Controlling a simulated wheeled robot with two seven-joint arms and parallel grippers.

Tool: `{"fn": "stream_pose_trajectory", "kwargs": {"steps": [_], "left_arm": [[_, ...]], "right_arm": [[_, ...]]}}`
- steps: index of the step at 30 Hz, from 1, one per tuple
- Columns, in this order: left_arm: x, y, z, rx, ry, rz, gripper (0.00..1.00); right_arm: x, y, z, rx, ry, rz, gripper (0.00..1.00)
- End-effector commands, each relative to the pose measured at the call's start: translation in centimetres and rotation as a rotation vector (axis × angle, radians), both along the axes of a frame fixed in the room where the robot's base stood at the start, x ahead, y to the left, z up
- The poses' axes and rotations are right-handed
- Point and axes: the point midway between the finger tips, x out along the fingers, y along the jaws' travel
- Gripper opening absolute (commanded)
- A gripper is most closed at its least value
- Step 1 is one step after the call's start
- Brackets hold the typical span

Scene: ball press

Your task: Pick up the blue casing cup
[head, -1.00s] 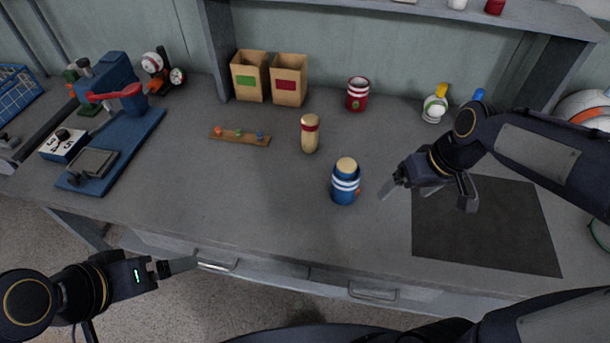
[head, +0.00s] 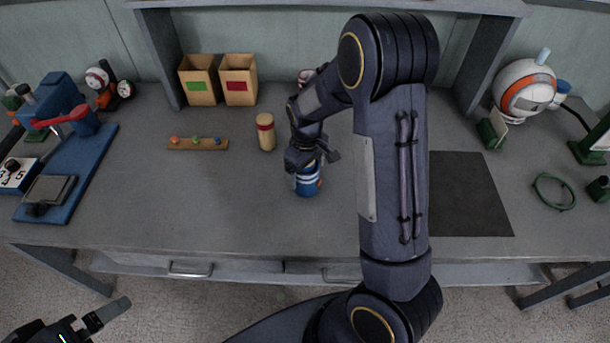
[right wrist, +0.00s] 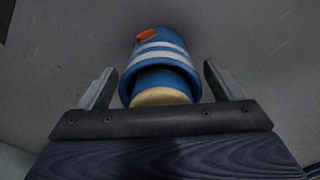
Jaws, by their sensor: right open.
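The blue casing cup (head: 308,184) with white stripes stands on the grey bench. My right gripper (head: 312,160) is over it from above and hides its top in the head view. In the right wrist view, the cup (right wrist: 158,52) lies between the two open fingers (right wrist: 159,84), with a gap on each side. A tan-topped blue piece (right wrist: 160,88) sits in the cup's mouth. An orange mark shows on the cup's side. My left gripper (head: 105,315) is at the lower left, off the bench; its jaw opening is unclear.
A tan cylinder with a red band (head: 265,133) stands left of the cup. A small rack (head: 198,144) with coloured pegs lies further left. Two cardboard boxes (head: 202,85) stand behind. A blue press (head: 70,160) is at far left. A dark mat (head: 470,200) lies right.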

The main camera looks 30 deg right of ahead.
Motion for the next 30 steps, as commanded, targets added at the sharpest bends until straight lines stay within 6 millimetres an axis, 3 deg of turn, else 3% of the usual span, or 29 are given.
{"fn": "stream_pose_trajectory", "kwargs": {"steps": [10, 21, 30], "left_arm": [[0.00, 0.00, 0.06, 0.000, 0.000, 0.000, 1.00], [0.00, 0.01, 0.07, 0.000, 0.000, 0.000, 1.00], [0.00, 0.00, 0.01, 0.000, 0.000, 0.000, 1.00]], "right_arm": [[-0.01, 0.03, -0.97, 0.000, -0.001, 0.001, 0.88], [-0.01, 0.02, -0.93, 0.000, -0.001, 0.000, 0.39], [0.03, 0.03, -0.77, 0.001, -0.002, 0.000, 0.38]]}}
